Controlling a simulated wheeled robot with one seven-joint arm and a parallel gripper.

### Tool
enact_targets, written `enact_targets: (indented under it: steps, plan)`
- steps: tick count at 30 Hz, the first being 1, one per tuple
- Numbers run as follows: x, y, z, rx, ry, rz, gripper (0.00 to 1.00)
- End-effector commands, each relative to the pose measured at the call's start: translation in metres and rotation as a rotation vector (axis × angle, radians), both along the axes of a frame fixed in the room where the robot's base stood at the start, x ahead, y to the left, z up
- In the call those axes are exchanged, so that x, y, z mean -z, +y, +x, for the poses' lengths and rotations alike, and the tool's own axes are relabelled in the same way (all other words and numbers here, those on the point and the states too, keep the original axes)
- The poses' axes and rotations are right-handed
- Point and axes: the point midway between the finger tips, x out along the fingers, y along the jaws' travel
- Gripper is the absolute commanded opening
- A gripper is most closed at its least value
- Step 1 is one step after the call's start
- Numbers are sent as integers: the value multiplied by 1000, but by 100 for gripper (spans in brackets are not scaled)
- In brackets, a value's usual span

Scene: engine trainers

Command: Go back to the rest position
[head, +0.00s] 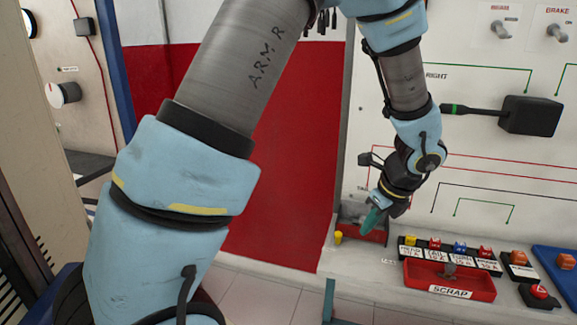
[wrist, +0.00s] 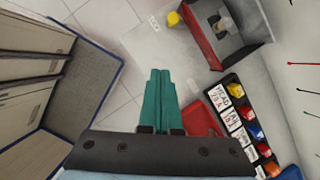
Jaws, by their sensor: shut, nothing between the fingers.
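My gripper (head: 371,219) hangs in front of the trainer panel, above the left part of the bench ledge. In the wrist view its two green fingers (wrist: 160,73) lie together, shut, with nothing between them. My arm crosses the head view from lower left to upper right and hides part of the red and white wall behind it.
A red scrap tray (head: 449,281) sits on the ledge, below a row of coloured connectors (head: 447,246). A red-sided box (wrist: 197,37) and a yellow piece (wrist: 173,19) are close to my gripper. A black box (head: 530,116) is on the panel. Tiled floor is clear at left.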

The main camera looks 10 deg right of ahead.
Motion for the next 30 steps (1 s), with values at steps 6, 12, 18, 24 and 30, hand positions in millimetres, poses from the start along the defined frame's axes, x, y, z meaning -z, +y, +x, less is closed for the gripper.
enact_targets:
  steps: [6,12,18,24,30]
  plan:
    - [-20,107,31,-681,16,-181,0]
    - [-38,215,28,-1516,-10,-399,0]
    - [-48,285,10,-2187,-62,-579,0]
    - [-51,311,-1,-2482,-92,-660,0]
    - [-52,313,-2,-2506,-93,-666,0]
